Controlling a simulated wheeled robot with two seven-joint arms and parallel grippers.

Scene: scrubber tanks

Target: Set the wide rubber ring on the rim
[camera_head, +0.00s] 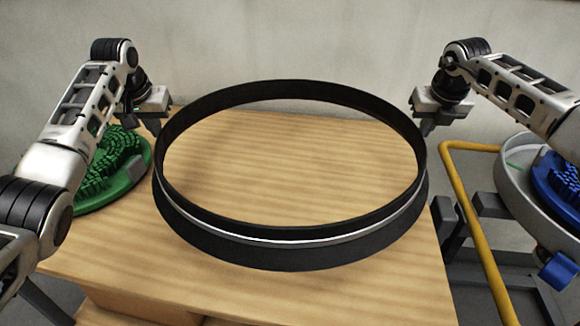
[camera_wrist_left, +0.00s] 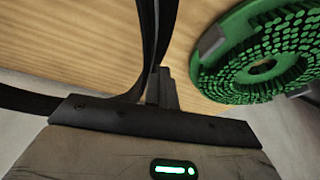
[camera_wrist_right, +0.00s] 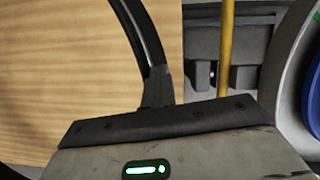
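The wide black rubber ring (camera_head: 290,90) spans the middle of the head view, roughly level. Below its near side show a thin pale rim line (camera_head: 300,241) and a dark round wall (camera_head: 290,257) standing on the wooden top. I cannot tell whether the ring touches the rim. My left gripper (camera_head: 156,126) is at the ring's left edge, and in the left wrist view its fingers (camera_wrist_left: 160,88) appear closed on the black band. My right gripper (camera_head: 426,128) is at the right edge, and its fingers (camera_wrist_right: 157,92) appear closed on the band (camera_wrist_right: 143,40). The fingertips are partly hidden.
A green bristled disc (camera_head: 118,170) lies at the left, beside my left arm. A grey round pan (camera_head: 515,190) with a blue bristled disc (camera_head: 562,185) stands at the right. A yellow bar (camera_head: 470,210) runs beside the wooden top (camera_head: 90,255). A plain wall closes the back.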

